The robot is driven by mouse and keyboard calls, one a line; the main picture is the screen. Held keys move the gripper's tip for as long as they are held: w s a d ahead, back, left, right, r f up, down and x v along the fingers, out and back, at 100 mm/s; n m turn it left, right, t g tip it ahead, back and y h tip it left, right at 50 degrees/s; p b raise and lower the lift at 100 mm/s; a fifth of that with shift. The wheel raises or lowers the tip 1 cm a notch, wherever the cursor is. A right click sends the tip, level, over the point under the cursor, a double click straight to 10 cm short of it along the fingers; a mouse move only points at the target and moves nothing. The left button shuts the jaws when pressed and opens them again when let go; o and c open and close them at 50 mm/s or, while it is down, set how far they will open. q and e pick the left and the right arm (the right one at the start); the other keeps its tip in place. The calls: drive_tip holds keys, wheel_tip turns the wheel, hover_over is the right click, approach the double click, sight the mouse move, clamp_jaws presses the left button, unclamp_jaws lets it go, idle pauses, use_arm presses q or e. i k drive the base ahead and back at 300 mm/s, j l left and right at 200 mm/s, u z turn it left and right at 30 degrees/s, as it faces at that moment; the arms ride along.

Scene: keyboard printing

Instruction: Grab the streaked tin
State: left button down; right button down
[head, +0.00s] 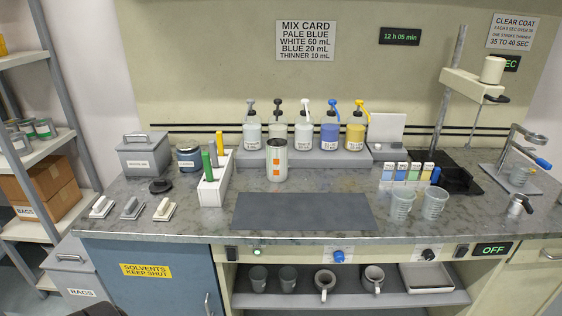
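A grey tin (188,155) with a blue and white label stands at the back left of the bench, beside a grey lidded box. Several small tins (43,128) with green labels stand on the left shelf. A white cylindrical container (277,160) with orange squares and a dark top stands mid-bench. I cannot make out streaks on any tin at this size. Neither of my grippers is in view.
A row of pump bottles (304,130) stands behind the white container. A white rack (214,184) holds green and yellow-handled tools. A stand (449,90) rises at the right.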

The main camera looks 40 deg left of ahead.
sight(277, 160)
drive_tip(key=u, duration=1.35)
drive_tip(key=i+j+z, duration=0.1)
drive_tip(key=j, duration=0.15)
